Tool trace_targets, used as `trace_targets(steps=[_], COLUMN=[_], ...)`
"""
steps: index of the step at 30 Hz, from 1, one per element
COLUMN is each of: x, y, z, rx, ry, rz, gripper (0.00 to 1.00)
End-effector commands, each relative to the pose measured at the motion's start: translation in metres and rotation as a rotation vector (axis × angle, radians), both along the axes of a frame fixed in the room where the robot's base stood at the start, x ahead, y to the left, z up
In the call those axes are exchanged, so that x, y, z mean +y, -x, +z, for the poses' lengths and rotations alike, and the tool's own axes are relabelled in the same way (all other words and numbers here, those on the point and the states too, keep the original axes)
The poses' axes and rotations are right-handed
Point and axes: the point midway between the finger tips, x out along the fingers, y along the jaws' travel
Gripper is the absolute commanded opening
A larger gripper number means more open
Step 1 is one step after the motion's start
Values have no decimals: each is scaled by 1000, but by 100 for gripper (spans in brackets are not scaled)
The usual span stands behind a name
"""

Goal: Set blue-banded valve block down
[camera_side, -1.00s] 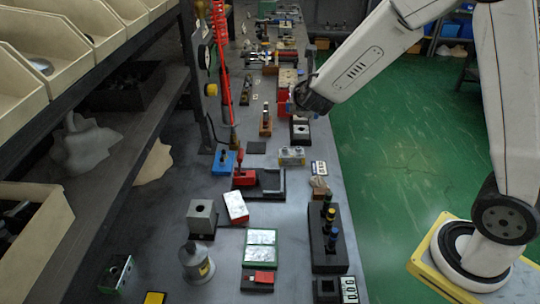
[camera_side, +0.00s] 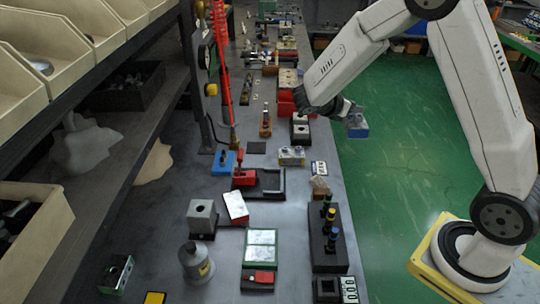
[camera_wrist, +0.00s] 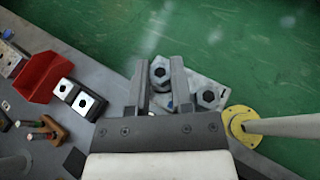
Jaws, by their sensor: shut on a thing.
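The blue-banded valve block (camera_side: 356,127) is a grey block with a blue band, held at the end of my gripper (camera_side: 350,111). In the side view it hangs to the right of the bench edge, against the green floor. In the wrist view my gripper (camera_wrist: 158,68) is shut on the valve block (camera_wrist: 206,86). Its pale top carries dark hex sockets, and a bit of blue shows between the fingers. The wrist body hides its near side.
A black fixture with two square metal pads (camera_wrist: 78,97) sits near the bench edge beside a red bin (camera_wrist: 42,75). The long grey bench (camera_side: 285,205) holds several blocks and tools. A black rack with coloured-ring pegs (camera_side: 327,238) stands at front right. Shelves (camera_side: 90,170) line the left.

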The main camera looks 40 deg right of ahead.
Motion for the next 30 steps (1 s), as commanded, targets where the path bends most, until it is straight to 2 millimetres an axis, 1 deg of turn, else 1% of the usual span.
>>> trace_targets(steps=[1,6,14,21,30], x=[-3,-5,3,18,46], y=[7,33,68,93,115], z=[-3,-13,-27,-37,-45], rx=[0,1,0,1,0], ry=[1,2,2,2,3], rz=[-72,-313,-681,-1006,-1391], gripper=[0,0,0,0,0])
